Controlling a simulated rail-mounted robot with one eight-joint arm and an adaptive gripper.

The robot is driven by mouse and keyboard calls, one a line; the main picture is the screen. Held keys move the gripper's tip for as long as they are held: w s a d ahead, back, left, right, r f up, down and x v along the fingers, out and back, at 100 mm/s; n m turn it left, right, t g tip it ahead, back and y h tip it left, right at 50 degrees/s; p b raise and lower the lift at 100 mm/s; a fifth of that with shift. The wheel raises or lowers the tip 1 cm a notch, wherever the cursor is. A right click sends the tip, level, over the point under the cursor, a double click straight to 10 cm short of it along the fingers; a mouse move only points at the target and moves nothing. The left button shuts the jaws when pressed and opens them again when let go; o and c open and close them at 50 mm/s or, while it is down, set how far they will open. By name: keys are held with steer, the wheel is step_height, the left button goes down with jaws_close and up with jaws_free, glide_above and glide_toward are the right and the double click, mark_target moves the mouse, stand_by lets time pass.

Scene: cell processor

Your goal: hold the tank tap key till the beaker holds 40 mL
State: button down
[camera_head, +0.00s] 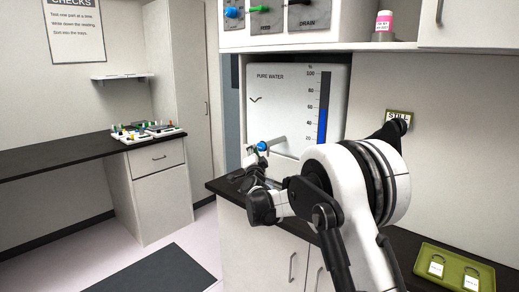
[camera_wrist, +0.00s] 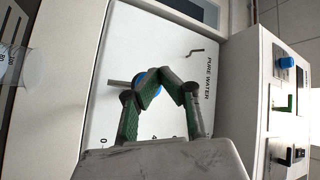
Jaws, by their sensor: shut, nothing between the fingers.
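The pure water tank (camera_head: 292,108) is a white panel with a blue level bar at its right and a spout low on its front. The round blue tap key (camera_head: 262,146) sits at the spout. It also shows in the wrist view (camera_wrist: 141,79), partly hidden behind the fingers. My gripper (camera_head: 256,161) is in front of the tap; in the wrist view its green-padded fingers (camera_wrist: 166,74) meet, empty, over the key. I cannot tell whether they touch it. A clear beaker (camera_wrist: 11,66) with graduations is cut off at the wrist view's left edge; its water level is unreadable.
A control box (camera_wrist: 283,95) with knobs is above the tank. A dark counter (camera_head: 225,188) runs below it, mostly behind my arm. A green tray (camera_head: 452,284) with tags is at lower right. A side bench (camera_head: 60,158) stands at left.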

steer(key=shift+w+d, duration=0.25)
steer(key=shift+w, duration=0.05)
steer(key=shift+w+d, duration=0.35)
steer(key=shift+w, duration=0.05)
stand_by(1.4)
steer(key=shift+s+a, duration=0.1)
steer(key=shift+s+a+b, duration=0.45)
steer(key=shift+s+a, duration=0.05)
steer(key=shift+s, duration=0.15)
steer(key=shift+s+a+b, duration=0.4)
steer(key=shift+s+a, duration=1.25)
steer(key=shift+s, duration=0.25)
